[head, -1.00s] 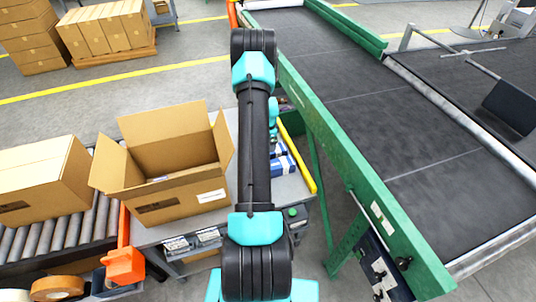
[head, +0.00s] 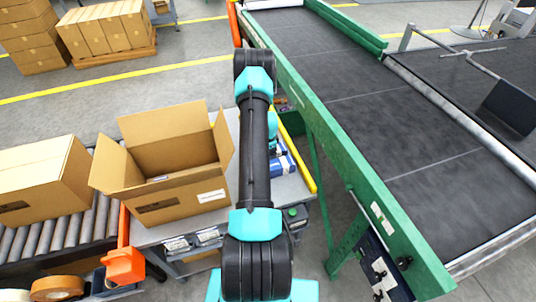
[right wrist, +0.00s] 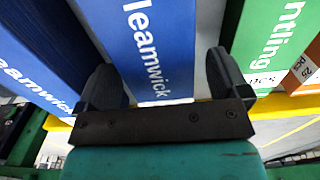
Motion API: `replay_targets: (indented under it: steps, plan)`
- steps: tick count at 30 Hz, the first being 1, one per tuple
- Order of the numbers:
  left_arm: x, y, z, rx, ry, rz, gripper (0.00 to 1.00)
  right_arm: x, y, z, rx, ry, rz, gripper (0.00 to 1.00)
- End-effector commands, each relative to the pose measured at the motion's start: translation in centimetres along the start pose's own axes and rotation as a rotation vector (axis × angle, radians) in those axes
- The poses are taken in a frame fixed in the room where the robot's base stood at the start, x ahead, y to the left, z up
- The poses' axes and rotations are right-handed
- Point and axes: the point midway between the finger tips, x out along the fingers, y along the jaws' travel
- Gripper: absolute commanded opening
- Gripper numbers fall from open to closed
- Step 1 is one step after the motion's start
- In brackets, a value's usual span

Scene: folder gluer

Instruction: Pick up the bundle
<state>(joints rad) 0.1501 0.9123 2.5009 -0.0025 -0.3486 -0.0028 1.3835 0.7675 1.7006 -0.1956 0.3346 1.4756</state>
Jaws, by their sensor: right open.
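A blue bundle with white lettering (right wrist: 150,45) fills the space between the fingers of my right gripper (right wrist: 163,72) in the right wrist view. The gripper is open, with one dark finger on each side of the bundle; I cannot tell whether they touch it. A second blue pack (right wrist: 40,55) lies to the left of the left finger. A green pack (right wrist: 272,40) stands to the right of the right finger. In the head view, part of a blue and white pack (head: 284,167) shows on the grey table (head: 290,190), and my arm hides the rest. My left gripper is not in view.
An open carton (head: 175,185) stands on the table left of my arm. A closed carton (head: 40,180) sits on rollers farther left. A yellow rail (head: 300,160) edges the table, and the green-framed conveyor (head: 360,185) runs along the right.

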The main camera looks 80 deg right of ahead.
Motion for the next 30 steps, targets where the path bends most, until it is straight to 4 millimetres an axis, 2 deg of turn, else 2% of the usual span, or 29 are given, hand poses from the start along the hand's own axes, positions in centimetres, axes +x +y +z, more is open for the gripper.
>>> replay_targets:
  steps: [1, 5, 20, 30]
  plan:
    - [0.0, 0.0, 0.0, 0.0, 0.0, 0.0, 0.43, 0.8, 0.1, 0.0, 0.0, -0.001, 0.002, 0.94]
    - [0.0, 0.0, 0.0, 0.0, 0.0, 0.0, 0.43, 1.7, 0.1, 0.0, 0.001, 0.0, 0.001, 0.94]
    - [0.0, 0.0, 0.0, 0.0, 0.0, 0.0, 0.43, 1.8, 0.0, 0.0, 0.0, 0.0, 0.0, 0.93]
    - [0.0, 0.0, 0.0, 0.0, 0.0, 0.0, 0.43, 1.8, 0.0, 0.0, 0.0, 0.0, 0.0, 0.6]
